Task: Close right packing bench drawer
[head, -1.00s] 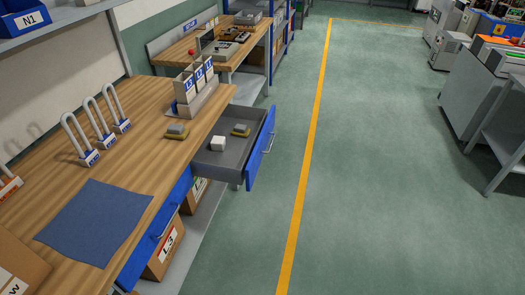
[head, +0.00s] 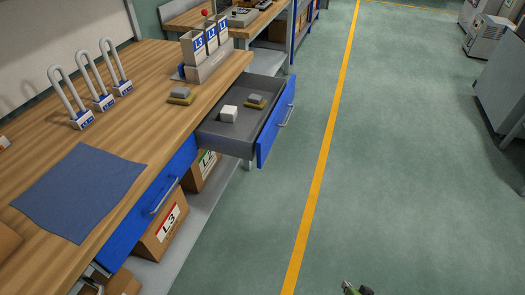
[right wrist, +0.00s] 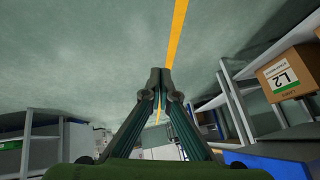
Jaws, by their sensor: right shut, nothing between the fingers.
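The right packing bench drawer (head: 236,137) is pulled out from the wooden packing bench (head: 150,95). It has a grey tray, a blue front (head: 272,134) and a silver handle (head: 286,115). Only a bit of my right gripper (head: 356,288) shows at the bottom edge of the head view, over the floor, in front of and apart from the drawer. In the right wrist view my right gripper (right wrist: 158,75) is shut and empty, its fingers together. My left gripper is not in view.
A second blue drawer (head: 148,205) is shut. The bench holds a blue cloth (head: 78,190), padlock-like shapes (head: 102,98) and a labelled holder (head: 206,60). Cartons (head: 160,232) stand on the shelf below. The green floor right of the bench is clear, with a yellow line (head: 322,165).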

